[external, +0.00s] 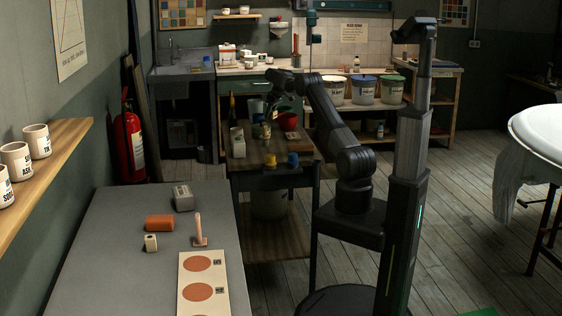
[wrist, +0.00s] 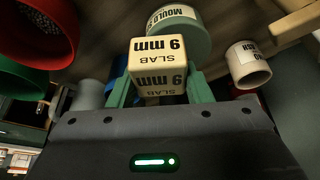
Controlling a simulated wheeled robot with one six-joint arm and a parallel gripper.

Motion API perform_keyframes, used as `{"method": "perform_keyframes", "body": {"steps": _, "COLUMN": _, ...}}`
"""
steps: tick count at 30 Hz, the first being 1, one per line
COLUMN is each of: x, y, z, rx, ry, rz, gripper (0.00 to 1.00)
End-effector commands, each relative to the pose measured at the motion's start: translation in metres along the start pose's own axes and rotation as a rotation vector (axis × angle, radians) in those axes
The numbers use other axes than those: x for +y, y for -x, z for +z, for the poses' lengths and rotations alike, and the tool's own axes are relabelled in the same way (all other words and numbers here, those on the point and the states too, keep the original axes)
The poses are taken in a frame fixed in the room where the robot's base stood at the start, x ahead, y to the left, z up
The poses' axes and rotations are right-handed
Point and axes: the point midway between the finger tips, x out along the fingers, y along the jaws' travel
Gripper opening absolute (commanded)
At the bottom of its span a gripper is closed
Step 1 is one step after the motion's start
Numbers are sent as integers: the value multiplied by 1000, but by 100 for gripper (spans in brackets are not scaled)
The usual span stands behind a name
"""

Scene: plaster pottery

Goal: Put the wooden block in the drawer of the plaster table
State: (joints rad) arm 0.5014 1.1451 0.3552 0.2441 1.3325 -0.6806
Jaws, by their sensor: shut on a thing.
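A cream wooden block (wrist: 157,62) lettered "SLAB 9 mm" is between the two green fingers of my gripper (wrist: 160,86) in the wrist view. The gripper is shut on it. In the external view my gripper (external: 272,112) points down over the wooden work table (external: 245,163), among the things on it; the block is too small there to make out surely. I cannot tell from these frames which table is the plaster table, and I see no open drawer.
In the wrist view a red container (wrist: 45,25), a green container (wrist: 28,82), a round green "MOULD" pot (wrist: 180,28) and a white labelled cup (wrist: 247,64) stand close around. A grey table (external: 120,235) with small items is at front left. Open floor (external: 460,200) lies right.

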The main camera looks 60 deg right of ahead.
Motion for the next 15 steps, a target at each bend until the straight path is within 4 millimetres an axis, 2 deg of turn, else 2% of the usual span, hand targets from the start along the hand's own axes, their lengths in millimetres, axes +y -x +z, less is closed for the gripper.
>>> {"method": "perform_keyframes", "body": {"steps": 1, "x": 23, "y": 3, "z": 13, "rx": 0, "ry": -17, "rz": 7, "gripper": 22}}
{"method": "perform_keyframes", "body": {"steps": 6, "x": 86, "y": 14, "z": 58, "rx": 0, "ry": -55, "rz": 22, "gripper": 22}}
{"method": "perform_keyframes", "body": {"steps": 12, "x": 150, "y": 25, "z": 116, "rx": 0, "ry": -99, "rz": 41, "gripper": 22}}
{"method": "perform_keyframes", "body": {"steps": 15, "x": 173, "y": 28, "z": 140, "rx": 0, "ry": -116, "rz": 48, "gripper": 22}}
